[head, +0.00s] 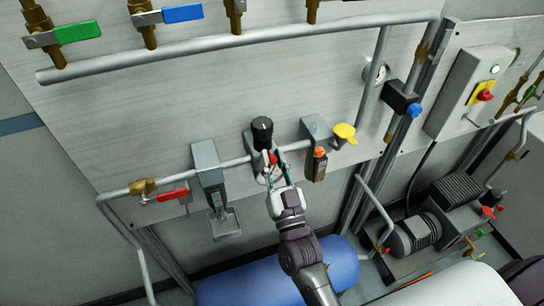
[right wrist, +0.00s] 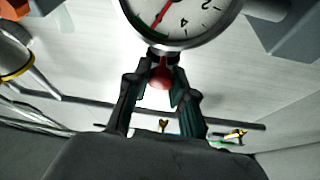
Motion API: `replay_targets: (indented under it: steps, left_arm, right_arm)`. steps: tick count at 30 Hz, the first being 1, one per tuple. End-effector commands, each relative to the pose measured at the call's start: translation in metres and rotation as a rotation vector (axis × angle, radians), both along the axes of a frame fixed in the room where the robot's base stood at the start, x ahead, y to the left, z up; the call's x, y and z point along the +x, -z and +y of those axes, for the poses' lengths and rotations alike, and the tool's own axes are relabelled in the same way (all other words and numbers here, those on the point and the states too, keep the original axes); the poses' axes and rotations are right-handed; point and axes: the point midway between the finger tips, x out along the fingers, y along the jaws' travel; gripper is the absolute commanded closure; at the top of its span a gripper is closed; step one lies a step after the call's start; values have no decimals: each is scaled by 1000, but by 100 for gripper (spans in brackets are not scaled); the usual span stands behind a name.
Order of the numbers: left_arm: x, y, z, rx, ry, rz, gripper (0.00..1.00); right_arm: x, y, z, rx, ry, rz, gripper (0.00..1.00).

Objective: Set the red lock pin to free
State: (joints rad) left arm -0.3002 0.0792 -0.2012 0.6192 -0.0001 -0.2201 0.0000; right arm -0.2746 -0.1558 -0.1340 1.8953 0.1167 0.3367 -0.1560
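The red lock pin (right wrist: 160,77) shows in the right wrist view as a small red ball just below a round pressure gauge (right wrist: 185,18). My right gripper (right wrist: 162,76) has one finger on each side of the ball, both close against it, and looks shut on it. In the head view the right gripper (head: 275,163) is at the unit under a black knob (head: 262,130), with a bit of the red pin (head: 272,158) showing beside a finger. The pin's stem is mostly hidden. My left gripper is not in view.
A grey box with a hanging tray (head: 224,222) is left of the gripper, and a red-handled valve (head: 172,195) is further left. A blue tank (head: 235,285) lies below.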

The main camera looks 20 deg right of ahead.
Motion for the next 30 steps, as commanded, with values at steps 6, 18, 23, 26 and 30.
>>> replay_targets:
  steps: [6, 18, 23, 26, 30]
  left_arm:
    - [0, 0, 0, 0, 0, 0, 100]
    - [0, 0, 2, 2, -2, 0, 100]
    - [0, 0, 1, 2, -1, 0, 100]
    - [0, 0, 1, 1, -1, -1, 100]
    - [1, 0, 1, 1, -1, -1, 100]
  right_arm:
    - [0, 1, 0, 0, 0, 1, 50]
    - [-15, 7, 1, 0, 0, 3, 50]
    - [-46, 21, 1, -1, -1, 7, 50]
    - [-66, 29, 2, -1, -1, 7, 50]
    - [-90, 38, 3, -1, 0, 5, 50]
